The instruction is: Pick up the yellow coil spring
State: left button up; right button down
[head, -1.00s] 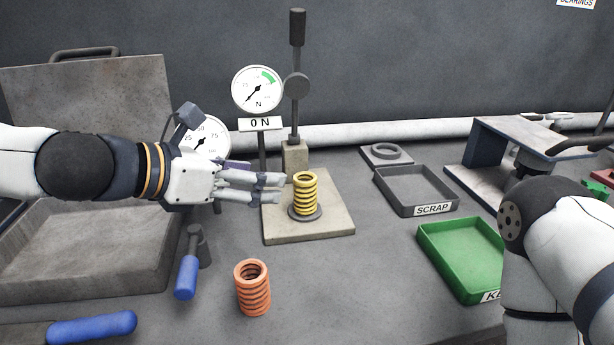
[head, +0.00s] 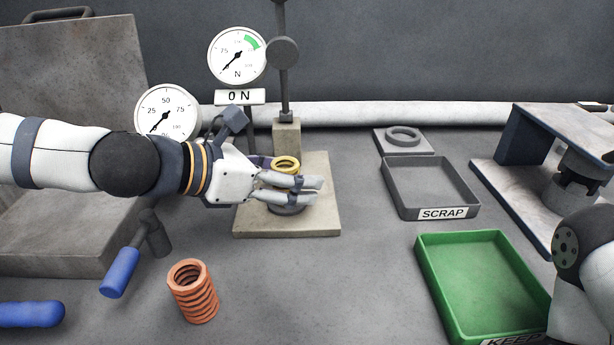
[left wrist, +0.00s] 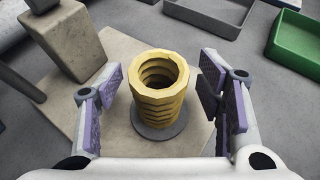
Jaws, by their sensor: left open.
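The yellow coil spring (head: 285,163) stands upright on a round dark disc (head: 287,210) on the beige base plate (head: 325,200) of the press stand. In the head view my left gripper's fingers hide most of its body, and its top ring shows above them. My left gripper (head: 312,190) is open. In the left wrist view the spring (left wrist: 158,95) stands between the two open finger pads (left wrist: 165,100), with a gap on each side. My right arm shows at the right edge of the head view; its gripper cannot be made out.
An orange coil spring (head: 193,292) stands on the bench in front. A blue-handled lever (head: 119,272) is at left. A grey SCRAP tray (head: 388,182) and a green KEEP tray (head: 424,262) lie to the right. The press column (head: 286,136) rises behind the spring.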

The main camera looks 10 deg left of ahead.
pick_arm(q)
jog(key=shift+w+r, duration=0.1)
jog(key=shift+r, duration=0.1)
jog(key=shift+s+a+r, duration=0.15)
jog(key=shift+s+a, duration=0.1)
jog(key=shift+a, duration=0.05)
jog(key=shift+c, duration=0.6)
jog(key=shift+s+a+r, duration=0.1)
jog(key=shift+s, duration=0.05)
jog(key=c, duration=1.3)
